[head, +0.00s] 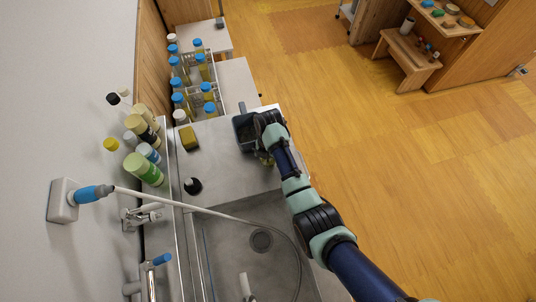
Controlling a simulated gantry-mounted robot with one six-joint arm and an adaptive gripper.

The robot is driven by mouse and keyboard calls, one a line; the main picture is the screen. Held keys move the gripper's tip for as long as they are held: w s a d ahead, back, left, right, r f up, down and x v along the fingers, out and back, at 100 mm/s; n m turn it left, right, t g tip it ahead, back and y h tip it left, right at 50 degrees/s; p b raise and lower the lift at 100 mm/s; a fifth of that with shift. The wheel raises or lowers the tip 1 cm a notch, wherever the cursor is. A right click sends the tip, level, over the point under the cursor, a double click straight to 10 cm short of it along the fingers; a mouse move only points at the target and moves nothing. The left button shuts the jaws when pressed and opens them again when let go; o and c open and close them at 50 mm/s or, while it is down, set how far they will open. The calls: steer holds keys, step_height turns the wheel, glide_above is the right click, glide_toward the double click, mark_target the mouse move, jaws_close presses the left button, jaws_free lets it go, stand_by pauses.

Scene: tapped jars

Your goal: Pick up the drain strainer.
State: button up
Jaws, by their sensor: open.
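A round grey drain strainer (262,241) appears to sit at the drain in the floor of the metal sink basin (225,240). It is small in the head view, so I cannot tell whether it is loose or seated. My gripper (243,124) is open over the metal counter beyond the basin, well away from the strainer. My arm reaches in from the lower right. The gripper's fingers are dark and small, and I see nothing held in them.
A hose (225,215) curves across the basin from the wall. Several bottles (143,168) line the left edge. Blue-lidded jars (177,82) stand beyond. Open wooden floor (380,150) lies right.

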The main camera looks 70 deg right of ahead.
steer(key=shift+f, duration=0.15)
steer(key=shift+c, duration=0.4)
steer(key=c, duration=1.1)
step_height(320, 180, up, 20)
steer(key=p, duration=0.8)
steer(key=shift+p, duration=0.35)
steer(key=shift+c, duration=0.2)
